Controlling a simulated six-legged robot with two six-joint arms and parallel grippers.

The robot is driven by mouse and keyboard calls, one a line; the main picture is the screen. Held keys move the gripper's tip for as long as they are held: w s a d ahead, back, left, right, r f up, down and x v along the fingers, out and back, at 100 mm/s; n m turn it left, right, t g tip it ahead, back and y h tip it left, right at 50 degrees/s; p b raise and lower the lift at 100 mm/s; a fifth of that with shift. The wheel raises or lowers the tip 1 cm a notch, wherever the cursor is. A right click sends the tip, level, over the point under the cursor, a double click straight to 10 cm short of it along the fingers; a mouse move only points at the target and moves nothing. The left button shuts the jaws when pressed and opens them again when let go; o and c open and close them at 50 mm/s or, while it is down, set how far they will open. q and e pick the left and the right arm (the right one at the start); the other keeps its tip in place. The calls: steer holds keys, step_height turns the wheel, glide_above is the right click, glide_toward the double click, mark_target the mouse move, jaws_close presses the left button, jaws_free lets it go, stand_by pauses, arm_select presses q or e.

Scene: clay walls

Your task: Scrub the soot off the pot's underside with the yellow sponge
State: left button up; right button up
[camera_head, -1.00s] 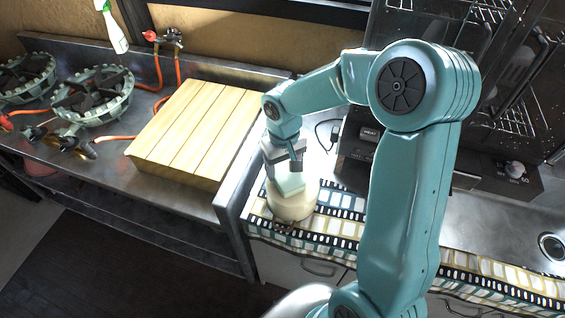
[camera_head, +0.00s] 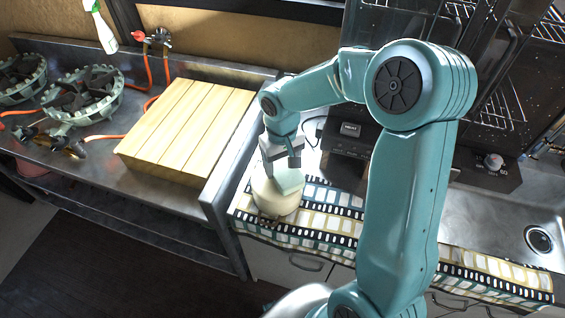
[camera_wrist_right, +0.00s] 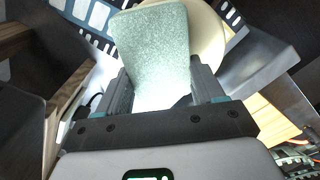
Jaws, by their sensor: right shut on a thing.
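A round cream pot (camera_head: 272,206) stands on the film-strip patterned cloth, its flat face up. It also shows in the right wrist view (camera_wrist_right: 208,36), partly behind the sponge. The sponge looks pale green here, not yellow; it shows in the head view (camera_head: 291,181) and large in the wrist view (camera_wrist_right: 152,48). My right gripper (camera_head: 283,163) is shut on the sponge and holds it over the right part of the pot's top. They seem to touch, but I cannot be sure. I see no clear soot; the sponge hides part of the face. My left gripper is not in view.
A slatted wooden block (camera_head: 190,130) is on the steel counter to the left. Gas burners (camera_head: 85,95) with orange hoses stand farther left. A dark appliance (camera_head: 350,145) is behind the pot. The patterned cloth (camera_head: 330,226) runs along the counter's front edge. A spray bottle (camera_head: 101,28) hangs at the back.

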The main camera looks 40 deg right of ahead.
steer(key=shift+w+r+p, duration=0.15)
steer(key=shift+r+p, duration=0.05)
steer(key=shift+r, duration=0.35)
steer(key=shift+w+r+p, duration=0.15)
steer(key=shift+r, duration=0.35)
step_height(320, 180, up, 2)
steer(key=shift+s+r+p, duration=0.1)
steer(key=shift+r+p, duration=0.05)
steer(key=shift+p, duration=0.7)
step_height(320, 180, up, 2)
steer(key=shift+a+r+p, duration=0.1)
steer(key=shift+p, duration=0.7)
steer(key=shift+r+p, duration=0.3)
steer(key=shift+r, duration=0.15)
steer(key=shift+f, duration=0.1)
